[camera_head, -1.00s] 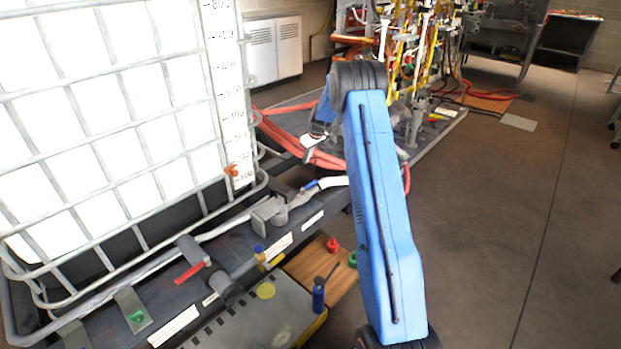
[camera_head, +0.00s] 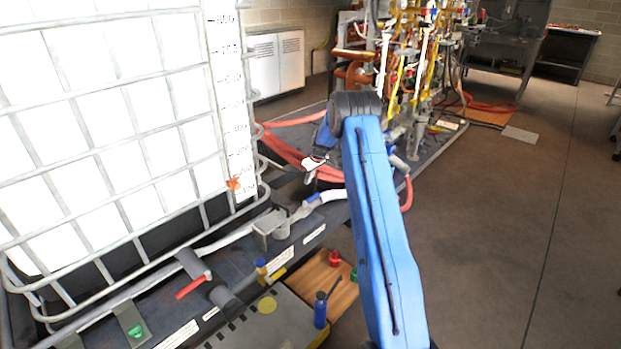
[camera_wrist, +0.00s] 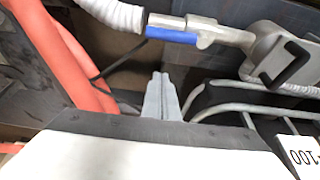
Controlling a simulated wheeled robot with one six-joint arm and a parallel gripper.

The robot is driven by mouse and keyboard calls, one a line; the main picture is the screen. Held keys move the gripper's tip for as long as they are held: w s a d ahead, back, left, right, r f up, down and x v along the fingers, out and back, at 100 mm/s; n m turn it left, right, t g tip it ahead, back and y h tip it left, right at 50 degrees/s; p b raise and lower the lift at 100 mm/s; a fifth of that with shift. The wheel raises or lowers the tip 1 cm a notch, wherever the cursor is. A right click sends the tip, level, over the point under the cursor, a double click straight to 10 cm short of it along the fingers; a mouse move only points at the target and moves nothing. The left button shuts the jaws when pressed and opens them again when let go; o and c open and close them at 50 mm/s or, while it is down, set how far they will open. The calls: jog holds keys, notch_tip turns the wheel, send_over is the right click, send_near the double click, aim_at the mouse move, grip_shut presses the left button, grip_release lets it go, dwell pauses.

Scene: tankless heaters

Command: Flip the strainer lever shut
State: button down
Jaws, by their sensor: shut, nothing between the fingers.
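A blue lever (camera_wrist: 170,35) lies along a metal fitting between a white hose and a grey cast body (camera_wrist: 280,55) in the wrist view. In the head view the blue lever (camera_head: 313,198) is at the bench's far end, beside the tote. A red lever (camera_head: 190,286) sits on a grey valve nearer to me. No label tells which lever is the strainer's. My gripper (camera_wrist: 160,85) is shut and empty, apart from the blue lever, which lies beyond its tips in the wrist view.
A white caged tote (camera_head: 110,130) stands at the left. Red hoses (camera_wrist: 65,60) run close on the left of the wrist view, and metal cage bars (camera_wrist: 240,100) are on the right. A blue bottle (camera_head: 320,312) stands below the bench. Open floor (camera_head: 490,240) is on the right.

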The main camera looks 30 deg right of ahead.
aim_at(312, 198)
jog(key=shift+s+d+f, duration=0.1)
jog(key=shift+s+f, duration=0.2)
jog(key=shift+f, duration=0.7)
jog(key=shift+s+d+f, duration=0.15)
jog(key=shift+s+f, duration=0.2)
jog(key=shift+f, duration=0.7)
jog(key=shift+s+d+f, duration=0.1)
jog(key=shift+s+f, duration=0.2)
jog(key=shift+f, duration=0.7)
